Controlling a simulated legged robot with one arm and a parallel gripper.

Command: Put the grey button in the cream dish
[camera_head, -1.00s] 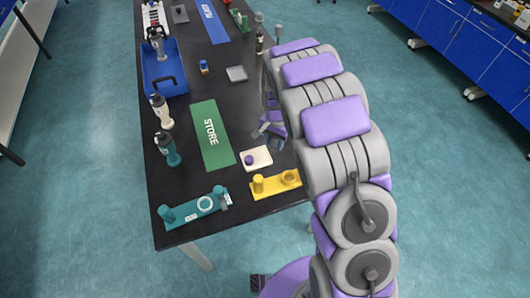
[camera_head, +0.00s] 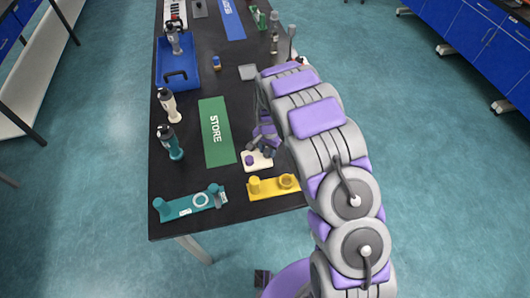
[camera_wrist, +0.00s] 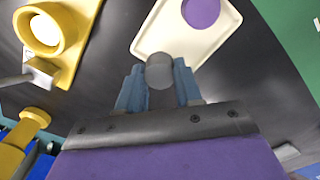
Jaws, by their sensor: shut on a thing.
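The cream dish (camera_head: 264,166) lies near the table's front edge, with a round purple button (camera_head: 249,160) in it. The dish (camera_wrist: 222,34) and the purple button (camera_wrist: 201,12) also show at the top of the wrist view. My gripper (camera_wrist: 160,85) is shut on the grey button (camera_wrist: 159,70), a round grey piece between its blue fingertips. In the wrist view the grey button overlaps the dish's near edge; its height above it cannot be told. In the head view my gripper (camera_head: 268,148) is at the dish's right side, and the grey button cannot be made out.
A yellow fixture (camera_head: 268,188) with a post and ring stands just in front of the dish. A teal fixture (camera_head: 188,205) is at front left. A green STORE mat (camera_head: 217,147) lies left of the dish. Bottles (camera_head: 171,148) and a blue tray (camera_head: 190,74) stand farther left.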

